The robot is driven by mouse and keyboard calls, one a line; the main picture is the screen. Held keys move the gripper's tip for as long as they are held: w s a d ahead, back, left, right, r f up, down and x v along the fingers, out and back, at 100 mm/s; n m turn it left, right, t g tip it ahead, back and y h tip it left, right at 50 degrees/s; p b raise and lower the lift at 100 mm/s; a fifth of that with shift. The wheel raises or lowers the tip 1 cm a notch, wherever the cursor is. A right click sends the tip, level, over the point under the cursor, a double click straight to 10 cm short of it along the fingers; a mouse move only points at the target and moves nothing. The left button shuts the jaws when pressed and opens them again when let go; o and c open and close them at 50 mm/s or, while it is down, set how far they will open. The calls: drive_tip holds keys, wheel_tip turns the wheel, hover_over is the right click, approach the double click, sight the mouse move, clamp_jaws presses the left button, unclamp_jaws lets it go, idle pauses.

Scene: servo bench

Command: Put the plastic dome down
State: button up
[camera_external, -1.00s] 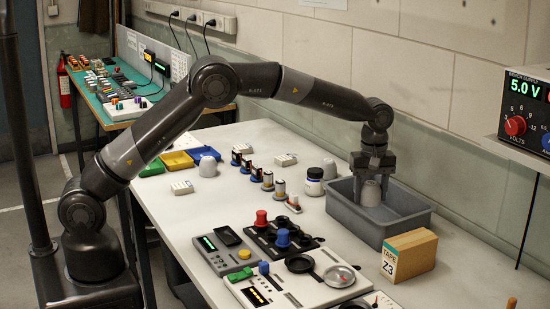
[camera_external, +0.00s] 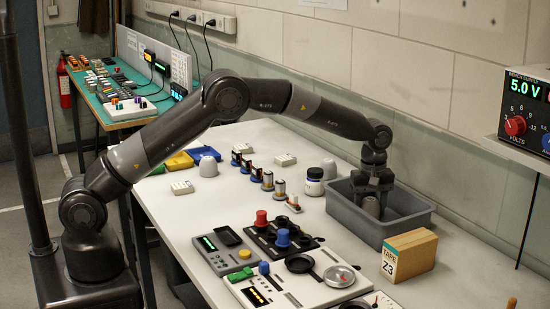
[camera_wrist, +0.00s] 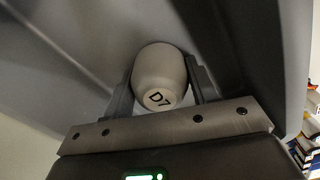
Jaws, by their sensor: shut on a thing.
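The plastic dome (camera_wrist: 160,72) is pale grey, rounded, and marked "D7" in the wrist view. My gripper (camera_wrist: 160,85) is shut on it, with one finger on each side. In the external view my gripper (camera_external: 372,192) reaches down into the grey bin (camera_external: 408,233). The dome (camera_external: 371,206) shows low between the fingers, inside the bin walls. The near wall hides its lower end, so I cannot tell whether it touches the bin floor.
A tape box (camera_external: 409,256) stands at the bin's near right. A jar (camera_external: 314,182) and a pale rounded piece (camera_external: 329,168) stand left of the bin. Another pale dome (camera_external: 206,153) sits further left. Control panels (camera_external: 305,275) fill the table's front.

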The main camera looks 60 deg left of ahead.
sight(370, 199)
drive_tip(key=o, duration=1)
drive_tip(key=shift+c, duration=0.2)
wheel_tip(370, 199, up, 12)
drive_tip(key=shift+r, duration=0.15)
drive_tip(key=s+a+r+m+t, duration=0.1)
drive_tip(key=s+a+r+m, duration=0.1)
drive_tip(key=s+a+r, duration=0.4)
drive_tip(key=s+a+r+m+t, duration=0.1)
drive_tip(key=s+a+r+m, duration=0.1)
drive_tip(key=s+r, duration=0.45)
drive_tip(key=s+a+r+m+t, duration=0.1)
drive_tip(key=s+a+r+m, duration=0.2)
drive_tip(key=s, duration=0.5)
drive_tip(key=s+a+f+m+t, duration=0.1)
drive_tip(key=s+a+f+m, duration=0.1)
drive_tip(key=s, duration=0.6)
drive_tip(key=s+a+f+m, duration=0.1)
drive_tip(key=s+a+m, duration=0.1)
drive_tip(key=s, duration=0.7)
drive_tip(key=s+a+f+m+t, duration=0.1)
drive_tip(key=s+a+f+m, duration=0.1)
drive_tip(key=s, duration=0.7)
drive_tip(key=shift+s+f+t, duration=0.25)
drive_tip(key=shift+f+t, duration=0.05)
